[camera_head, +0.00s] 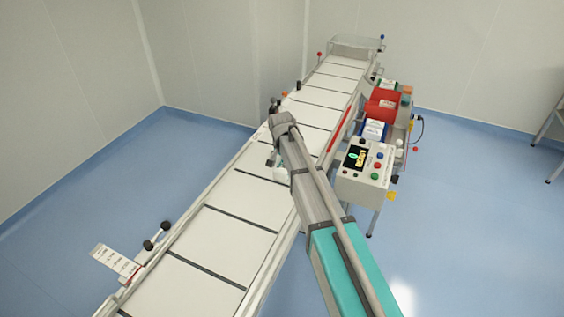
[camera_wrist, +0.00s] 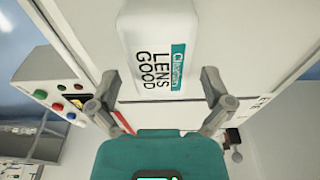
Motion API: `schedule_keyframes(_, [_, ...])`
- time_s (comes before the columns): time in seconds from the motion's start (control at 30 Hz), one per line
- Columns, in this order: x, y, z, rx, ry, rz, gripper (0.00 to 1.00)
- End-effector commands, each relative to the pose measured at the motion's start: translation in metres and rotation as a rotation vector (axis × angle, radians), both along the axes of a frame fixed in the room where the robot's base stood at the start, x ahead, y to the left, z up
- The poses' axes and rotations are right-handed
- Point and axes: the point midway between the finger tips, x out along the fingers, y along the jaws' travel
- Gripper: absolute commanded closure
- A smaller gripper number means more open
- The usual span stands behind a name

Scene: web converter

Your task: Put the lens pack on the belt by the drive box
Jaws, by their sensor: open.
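The lens pack (camera_wrist: 158,45) is a white rounded block with black "LENS GOOD" print and a teal label. In the wrist view it lies over the white belt, its near part between the two fingers. My gripper (camera_wrist: 160,80) is open around it; I cannot tell whether either finger touches it. In the head view my gripper (camera_head: 276,163) is low over the middle of the belt (camera_head: 232,232), and the arm mostly hides the pack. A grey box (camera_head: 362,177) with a screen and buttons stands right of the belt; I cannot tell whether it is the drive box.
Red and blue rolls (camera_head: 381,107) stand behind the button box. The belt has dark cross strips and raised side rails. A white tag (camera_head: 115,262) and black knobs stick out at its near left edge. Much of the belt is clear. Blue floor lies on both sides.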

Motion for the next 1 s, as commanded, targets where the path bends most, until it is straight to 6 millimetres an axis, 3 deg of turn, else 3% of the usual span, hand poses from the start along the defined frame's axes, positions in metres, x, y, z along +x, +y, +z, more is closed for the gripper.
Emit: schedule_keyframes(1.0, [-0.012, 0.005, 0.085, 0.000, 0.000, 0.001, 0.00])
